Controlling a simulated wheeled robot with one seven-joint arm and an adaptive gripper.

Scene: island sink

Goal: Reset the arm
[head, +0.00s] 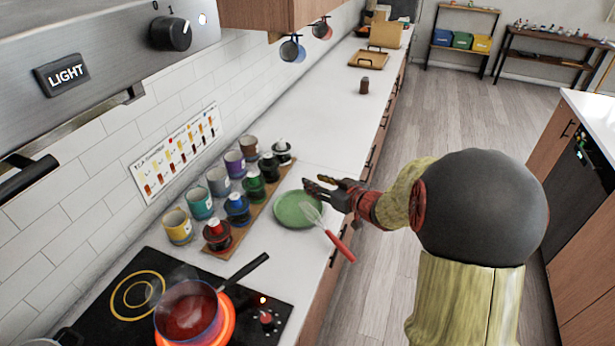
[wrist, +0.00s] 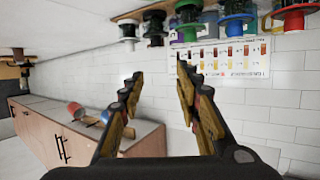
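My gripper (head: 308,189) is raised over the counter by the right edge of a green plate (head: 292,212), pointing left toward the wall. In the wrist view, my gripper (wrist: 157,78) has its two fingers wide apart with nothing between them. My arm reaches in from the right, bent at a large dark joint. A whisk (head: 341,246) with a red handle rests with its wires on the plate and its handle toward the counter's front edge.
A wooden board (head: 258,212) with several lidded jars and a row of mugs stand left of the plate. A pot (head: 187,309) with red contents sits on a glowing burner. The counter beyond is mostly clear. Mugs (head: 291,50) hang under the upper cabinet.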

